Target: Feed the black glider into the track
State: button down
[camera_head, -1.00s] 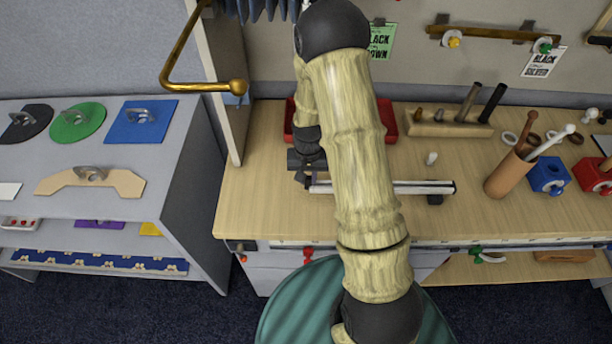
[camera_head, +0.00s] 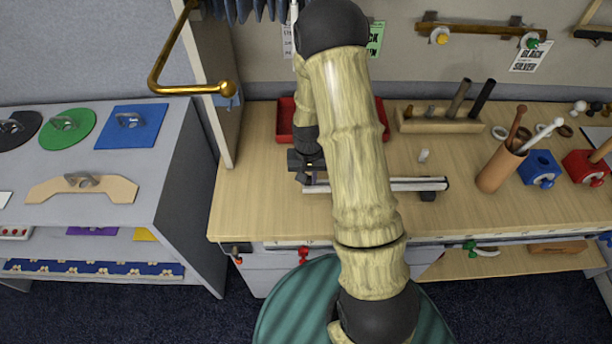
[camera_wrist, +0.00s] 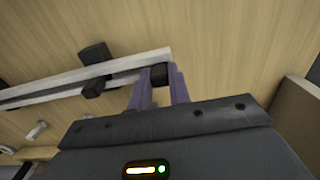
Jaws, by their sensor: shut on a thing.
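The track (camera_head: 420,184) is a pale silver rail lying across the wooden table, with its middle hidden behind my arm in the head view. In the wrist view the track (camera_wrist: 40,92) runs from the left edge to near my fingers, with dark blocks at its sides. The black glider (camera_wrist: 160,75) is a small dark piece between my purple fingertips, right at the track's near end. My gripper (camera_wrist: 160,88) is shut on it; the gripper (camera_head: 310,178) also shows at the track's left end in the head view. I cannot tell how far the glider is inside the track.
A red tray (camera_head: 287,118) stands behind my gripper. A wooden block with pegs (camera_head: 440,122), a small white peg (camera_head: 423,156), a brown cup with sticks (camera_head: 497,170) and a blue block (camera_head: 539,167) lie to the right. A grey partition (camera_head: 222,100) stands close on the left.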

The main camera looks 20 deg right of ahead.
jog(key=shift+s+d, duration=0.25)
jog(key=shift+d, duration=0.55)
jog(key=shift+s+d, duration=0.3)
jog(key=shift+d, duration=0.55)
jog(key=shift+s+d, duration=0.25)
jog(key=shift+d, duration=0.55)
jog(key=c, duration=1.2)
grip_release()
jog(key=shift+c, duration=0.2)
jog(key=shift+r, duration=0.15)
notch_tip(320, 180, up, 17)
jog(key=b, duration=0.2)
jog(key=s+a+n+t, duration=0.2)
jog(key=s+a+n, duration=0.1)
jog(key=s+a, duration=0.6)
jog(key=shift+s+n+t, duration=0.3)
jog(key=shift+s, duration=0.9)
